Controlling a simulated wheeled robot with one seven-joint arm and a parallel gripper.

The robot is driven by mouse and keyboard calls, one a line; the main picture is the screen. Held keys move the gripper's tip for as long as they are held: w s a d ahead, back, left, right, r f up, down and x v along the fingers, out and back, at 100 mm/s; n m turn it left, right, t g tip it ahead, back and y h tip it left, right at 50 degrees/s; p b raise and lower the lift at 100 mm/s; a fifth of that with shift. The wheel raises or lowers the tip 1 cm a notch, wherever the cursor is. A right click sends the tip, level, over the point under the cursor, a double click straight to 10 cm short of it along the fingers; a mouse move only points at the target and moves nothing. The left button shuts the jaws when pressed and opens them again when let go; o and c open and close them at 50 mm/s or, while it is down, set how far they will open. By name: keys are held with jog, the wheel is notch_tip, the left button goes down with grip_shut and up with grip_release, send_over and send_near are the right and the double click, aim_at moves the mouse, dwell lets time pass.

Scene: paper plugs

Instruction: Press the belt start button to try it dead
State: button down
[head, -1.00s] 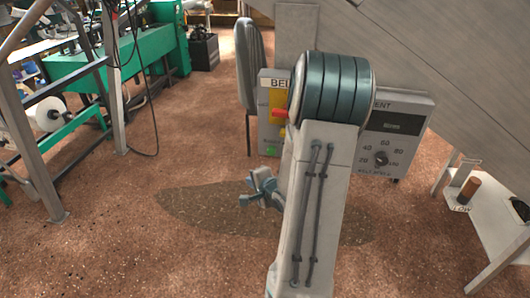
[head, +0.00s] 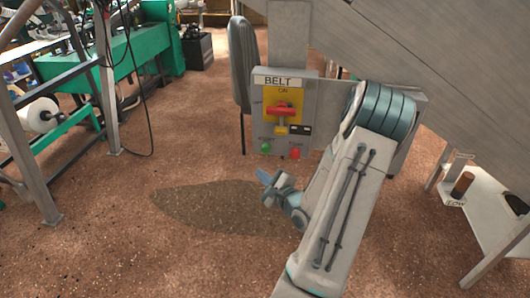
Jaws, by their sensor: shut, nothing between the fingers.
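The BELT control box (head: 259,112) is grey and stands upright in the middle of the head view. A green button (head: 265,147) sits at its lower left and a red button (head: 295,153) at its lower right. Above them is a yellow plate marked ON with a red handle (head: 281,110) lying across it. A small yellow piece (head: 281,130) hangs below the handle. My gripper (head: 262,175) is shut and empty, in the air below the box in the picture, apart from the buttons.
My arm hides most of the second grey box, right of the BELT box. A sloping grey panel (head: 460,90) fills the upper right. A white table (head: 490,225) stands at right, a green machine (head: 80,75) and metal frame at left. Brown floor (head: 130,240) is open in front.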

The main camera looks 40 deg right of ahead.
jog(key=w+d, duration=0.5)
jog(key=d, duration=0.1)
jog(key=shift+w+p, duration=0.1)
jog(key=shift+p, duration=0.2)
dwell(1.9)
jog(key=shift+w+d, duration=0.2)
jog(key=shift+d, duration=0.05)
jog(key=shift+w+d+p, duration=0.3)
jog(key=shift+w+d, duration=0.05)
dwell(0.9)
jog(key=shift+s+a+p, duration=0.3)
jog(key=shift+s+a, duration=0.3)
jog(key=shift+a, duration=0.1)
jog(key=shift+s+a+p, duration=0.35)
jog(key=shift+s+a, duration=1.3)
jog(key=shift+a, duration=0.25)
